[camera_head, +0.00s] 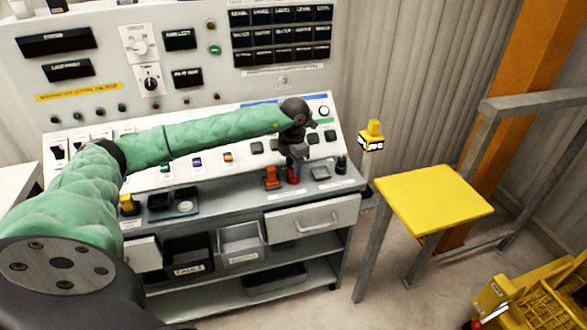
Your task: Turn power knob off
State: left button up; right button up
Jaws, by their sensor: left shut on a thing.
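My left gripper (295,164) reaches down over the console's front ledge at the end of my green-sleeved arm. It is shut on a small red knob (294,179), which is mostly hidden beneath the fingers. I cannot read a label that names it as the power knob. A black rotary knob (150,83) on a white plate sits on the upright panel at the upper left, apart from my gripper. My right gripper is not in view.
An orange-red switch (272,178) stands just left of the gripper, and a grey square pad (320,173) and black knob (341,164) to its right. A yellow-topped stand (435,197) and a yellow cart (535,295) are at the right. Open floor lies between.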

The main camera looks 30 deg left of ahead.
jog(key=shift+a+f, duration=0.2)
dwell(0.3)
pick_arm(q)
jog(key=o, duration=1)
notch_tip(320, 180, up, 7)
jog(key=shift+r+b, duration=0.1)
jog(key=shift+b, duration=0.7)
jog(key=shift+r, duration=0.35)
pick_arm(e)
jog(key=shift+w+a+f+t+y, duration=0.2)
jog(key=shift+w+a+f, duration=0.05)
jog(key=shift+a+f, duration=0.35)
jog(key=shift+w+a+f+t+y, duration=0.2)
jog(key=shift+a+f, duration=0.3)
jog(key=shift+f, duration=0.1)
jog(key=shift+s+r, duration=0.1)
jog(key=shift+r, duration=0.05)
